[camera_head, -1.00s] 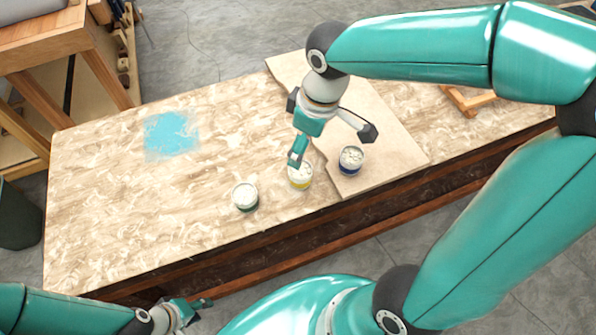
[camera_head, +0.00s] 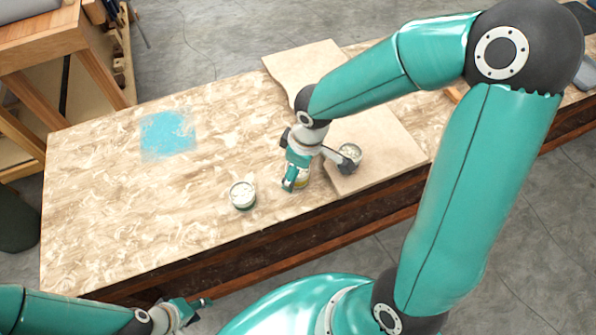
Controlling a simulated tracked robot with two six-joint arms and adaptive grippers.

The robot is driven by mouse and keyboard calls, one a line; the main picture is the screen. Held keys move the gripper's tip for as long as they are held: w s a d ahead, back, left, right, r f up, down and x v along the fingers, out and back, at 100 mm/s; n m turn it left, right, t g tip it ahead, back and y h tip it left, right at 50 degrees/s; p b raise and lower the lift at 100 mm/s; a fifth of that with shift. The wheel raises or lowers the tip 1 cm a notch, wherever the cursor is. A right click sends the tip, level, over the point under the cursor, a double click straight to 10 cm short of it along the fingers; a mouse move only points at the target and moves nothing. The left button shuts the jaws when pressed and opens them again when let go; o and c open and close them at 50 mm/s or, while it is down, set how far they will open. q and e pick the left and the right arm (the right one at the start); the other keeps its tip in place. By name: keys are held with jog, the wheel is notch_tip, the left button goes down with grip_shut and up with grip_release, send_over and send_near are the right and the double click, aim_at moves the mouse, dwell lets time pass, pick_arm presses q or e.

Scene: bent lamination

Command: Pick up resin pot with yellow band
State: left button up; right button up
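The resin pot with the yellow band (camera_head: 302,181) stands on the table near its front edge, mostly hidden behind my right gripper. My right gripper (camera_head: 318,176) is low over this pot. Its fingers are spread open, one at the pot's left side and the other to its right, near the blue-banded pot; I cannot tell whether either touches a pot. My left gripper (camera_head: 197,311) is at the bottom left, in front of the table, open and empty, away from the pots.
A pot with a dark green band (camera_head: 243,195) stands to the left. A blue-banded pot (camera_head: 349,156) stands to the right on a pale board (camera_head: 392,150). A blue paint patch (camera_head: 168,133) marks the table (camera_head: 110,220). The table's left half is clear.

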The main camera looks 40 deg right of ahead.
jog(key=c, duration=1.3)
jog(key=shift+r, duration=0.2)
